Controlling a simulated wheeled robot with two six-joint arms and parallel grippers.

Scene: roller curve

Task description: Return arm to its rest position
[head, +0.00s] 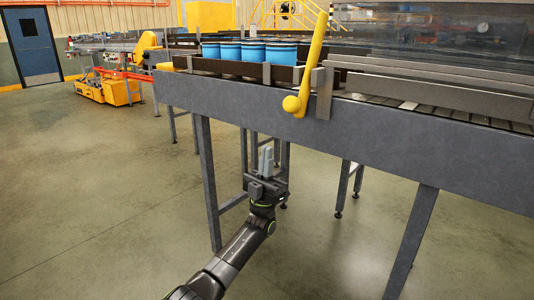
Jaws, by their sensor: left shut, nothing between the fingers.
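My left gripper (266,160) is in the head view, at the end of my dark arm, which comes in from the bottom. Its fingers point up and are closed together with nothing between them. It is in front of and below the side of the grey conveyor (400,140), and looks apart from it. My right gripper is not in view.
Several blue-topped containers (253,52) stand on the conveyor behind a dark rail. A yellow lever (314,55) stands at its near edge. Grey legs (208,180) hold the conveyor up. An orange machine (105,88) is at the far left. The left floor is clear.

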